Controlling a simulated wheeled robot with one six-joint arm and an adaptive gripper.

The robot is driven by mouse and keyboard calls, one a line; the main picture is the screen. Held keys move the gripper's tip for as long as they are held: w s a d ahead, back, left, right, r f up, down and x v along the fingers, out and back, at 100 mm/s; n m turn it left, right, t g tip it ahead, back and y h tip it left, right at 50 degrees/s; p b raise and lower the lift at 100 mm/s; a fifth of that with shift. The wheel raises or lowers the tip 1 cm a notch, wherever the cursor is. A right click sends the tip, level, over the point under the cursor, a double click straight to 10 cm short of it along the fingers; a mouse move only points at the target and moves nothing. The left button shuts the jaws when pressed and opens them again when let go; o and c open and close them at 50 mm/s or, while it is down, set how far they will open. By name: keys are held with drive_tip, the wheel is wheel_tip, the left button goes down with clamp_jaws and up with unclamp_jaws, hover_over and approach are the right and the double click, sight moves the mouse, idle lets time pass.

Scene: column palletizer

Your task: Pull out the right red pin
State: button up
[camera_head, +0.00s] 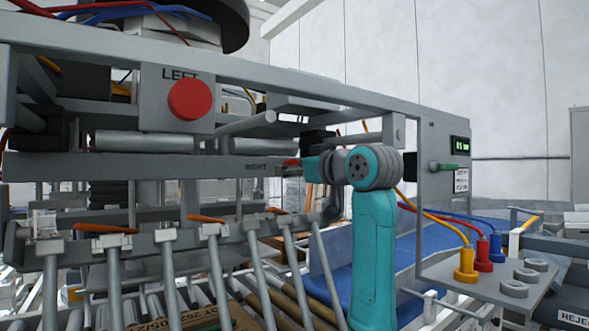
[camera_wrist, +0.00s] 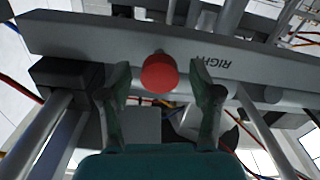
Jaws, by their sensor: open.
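The right red pin (camera_wrist: 158,73) shows its round head in the wrist view, on the grey bar beside the label RIGHT. My gripper (camera_wrist: 161,71) is open, with one finger on each side of the pin head. Gaps show between both fingers and the head. In the head view only a small red part of the right pin (camera_head: 291,162) shows at the end of the label, beside my teal wrist, and my fingers are mostly hidden there. The left red pin (camera_head: 190,99) stands under the label LEFT.
A grey frame beam (camera_head: 330,93) runs above my arm. A panel (camera_head: 446,200) with a green handle stands right of my arm, above yellow, red and blue plugs (camera_head: 481,254). Rollers and grey bars lie below. In the wrist view a dark block (camera_wrist: 68,75) sits left of my fingers.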

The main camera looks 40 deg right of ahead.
drive_tip(key=s+a, duration=0.1)
drive_tip(key=s, duration=1)
drive_tip(key=shift+s+a, duration=0.15)
drive_tip(key=shift+s, duration=0.2)
